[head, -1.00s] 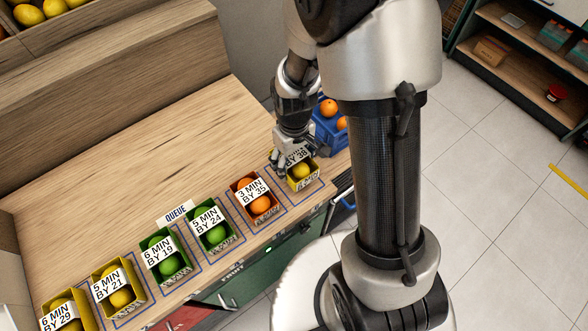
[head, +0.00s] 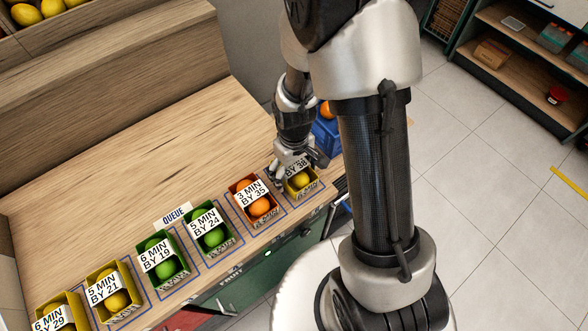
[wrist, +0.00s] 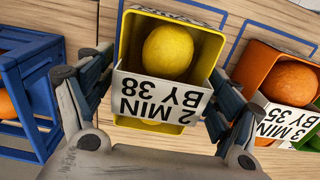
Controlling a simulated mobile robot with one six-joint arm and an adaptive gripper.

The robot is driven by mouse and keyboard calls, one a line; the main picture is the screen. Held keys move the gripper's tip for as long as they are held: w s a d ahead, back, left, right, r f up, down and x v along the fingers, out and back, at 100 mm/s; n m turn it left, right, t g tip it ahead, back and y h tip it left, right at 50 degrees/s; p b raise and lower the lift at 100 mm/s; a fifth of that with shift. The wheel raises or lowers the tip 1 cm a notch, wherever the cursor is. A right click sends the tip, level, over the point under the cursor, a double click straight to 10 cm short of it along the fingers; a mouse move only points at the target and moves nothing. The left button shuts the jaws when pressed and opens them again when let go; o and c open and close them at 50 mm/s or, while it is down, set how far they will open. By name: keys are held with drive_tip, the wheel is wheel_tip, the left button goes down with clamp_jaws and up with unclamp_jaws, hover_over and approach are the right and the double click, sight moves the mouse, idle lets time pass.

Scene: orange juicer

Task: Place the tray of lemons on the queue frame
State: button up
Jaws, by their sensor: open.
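The yellow tray (head: 301,191) with lemons sits at the right end of the row on the counter, within or over a blue outlined frame (head: 322,196). Its white label (wrist: 160,97) reads 2 MIN BY 38. A lemon (wrist: 168,51) shows inside it in the wrist view. My gripper (head: 297,171) is at the tray's label end. In the wrist view, my gripper (wrist: 160,105) has its fingers apart on either side of the tray. They look clear of its walls, though light contact cannot be ruled out. The fingers hide part of the label in the head view.
An orange tray (head: 258,207), labelled 3 MIN BY 35, stands just left of it. Green and other yellow trays continue left along the QUEUE sign (head: 173,214). A blue crate (wrist: 38,95) with oranges is close on the other side. The counter behind (head: 130,150) is bare.

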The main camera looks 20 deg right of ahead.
idle(0.3)
wheel_tip(320, 180, up, 13)
drive_tip(key=p, duration=0.5)
wheel_tip(320, 180, up, 12)
drive_tip(key=f+m+t, duration=0.1)
drive_tip(key=t, duration=0.1)
hover_over(294, 166)
drive_tip(key=s, duration=0.4)
drive_tip(key=s+r+m+t, duration=0.2)
drive_tip(key=s+r, duration=0.7)
drive_tip(key=s, duration=0.2)
drive_tip(key=shift+m+t, duration=0.3)
